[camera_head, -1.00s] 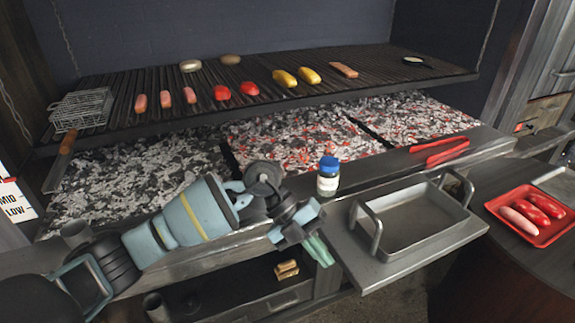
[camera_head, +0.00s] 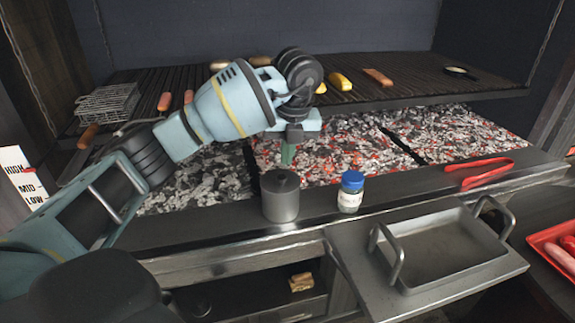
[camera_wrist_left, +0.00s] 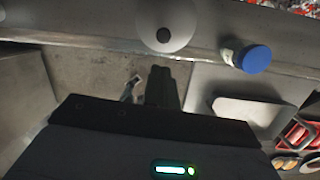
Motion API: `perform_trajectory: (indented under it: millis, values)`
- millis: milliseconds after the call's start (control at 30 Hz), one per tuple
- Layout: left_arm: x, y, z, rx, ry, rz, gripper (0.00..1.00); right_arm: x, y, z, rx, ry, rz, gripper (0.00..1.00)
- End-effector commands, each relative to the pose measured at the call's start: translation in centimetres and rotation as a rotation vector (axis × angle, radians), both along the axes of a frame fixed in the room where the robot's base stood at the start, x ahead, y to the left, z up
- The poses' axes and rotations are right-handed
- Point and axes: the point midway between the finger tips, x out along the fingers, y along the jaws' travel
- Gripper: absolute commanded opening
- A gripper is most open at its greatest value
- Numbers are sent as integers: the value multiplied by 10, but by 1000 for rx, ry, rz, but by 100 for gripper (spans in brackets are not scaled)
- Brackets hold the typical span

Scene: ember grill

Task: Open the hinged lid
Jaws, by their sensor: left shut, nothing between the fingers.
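A grey canister (camera_head: 281,204) with a dark lid (camera_head: 280,180) and a small knob stands upright on the front ledge of the grill. Its lid looks shut, and I cannot make out a hinge. The round lid also shows at the top of the left wrist view (camera_wrist_left: 166,17), with its dark knob. My left gripper (camera_head: 288,156) points down just above the lid in the head view, shut and empty. Its dark fingers show in the wrist view (camera_wrist_left: 166,88), a little apart from the knob in the picture. I cannot tell whether it touches the lid. My right gripper is not in view.
A blue-capped jar (camera_head: 351,192) stands close to the right of the canister. A metal tray (camera_head: 440,250) with two handles sits at front right, with red tongs (camera_head: 480,174) behind it. Hot coals lie behind the ledge, under the grill rack (camera_head: 440,91) holding food and a wire basket.

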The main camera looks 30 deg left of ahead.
Motion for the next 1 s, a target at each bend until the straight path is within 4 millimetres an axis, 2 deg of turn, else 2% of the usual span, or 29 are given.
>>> perform_trajectory:
  millis: [300, 500, 700, 1000]
  values:
    - [2, 8, -53, -1, 4, 0, 0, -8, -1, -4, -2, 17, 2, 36]
    - [4, 12, -78, -1, 2, -2, 0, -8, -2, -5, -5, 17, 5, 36]
    - [5, 14, -89, -1, 0, -2, 0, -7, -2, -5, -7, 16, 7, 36]
    - [5, 14, -89, -1, 0, -2, 0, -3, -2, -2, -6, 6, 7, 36]
